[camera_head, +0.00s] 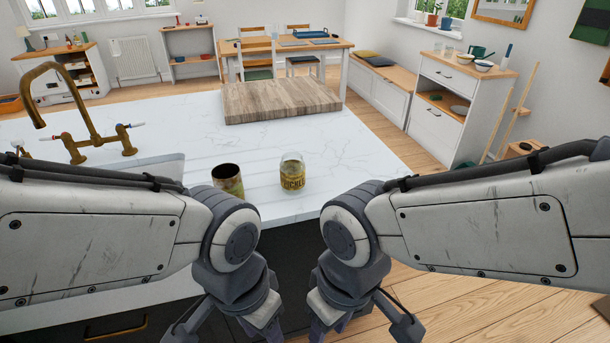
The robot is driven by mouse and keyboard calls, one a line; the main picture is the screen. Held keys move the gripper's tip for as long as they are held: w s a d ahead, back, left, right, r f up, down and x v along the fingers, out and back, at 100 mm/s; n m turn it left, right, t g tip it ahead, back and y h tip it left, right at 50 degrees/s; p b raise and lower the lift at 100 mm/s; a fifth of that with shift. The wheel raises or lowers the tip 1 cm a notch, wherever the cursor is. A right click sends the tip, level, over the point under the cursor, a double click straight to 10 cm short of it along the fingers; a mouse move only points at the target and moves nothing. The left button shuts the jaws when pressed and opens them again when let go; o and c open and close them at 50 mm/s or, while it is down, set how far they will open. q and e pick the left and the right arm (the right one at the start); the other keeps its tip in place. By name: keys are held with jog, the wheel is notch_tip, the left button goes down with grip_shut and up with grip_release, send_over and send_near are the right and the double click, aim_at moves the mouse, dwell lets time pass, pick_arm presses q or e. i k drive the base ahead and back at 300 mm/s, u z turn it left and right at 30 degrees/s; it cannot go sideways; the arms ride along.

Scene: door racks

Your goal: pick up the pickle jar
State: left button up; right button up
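The pickle jar (292,175) is a clear glass jar with a yellow-brown label that looks to carry dark lettering. It stands upright on the white marble counter (330,155), near its front edge. My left gripper (222,338) hangs low at the bottom of the view, in front of the counter and below the jar. My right gripper (355,335) hangs low at the bottom centre-right, also clear of the jar. The fingertips of both are cut off or hidden, so their opening does not show. Neither gripper touches the jar.
A dark-mouthed can (228,180) stands left of the jar, partly behind my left arm. A wooden board (281,100) lies farther back on the counter. A brass tap (90,125) and sink are at left. The marble around the jar's back and right is clear.

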aim_at(292, 168)
jog(key=u, duration=0.35)
jog(key=i, duration=0.85)
jog(key=z, duration=0.5)
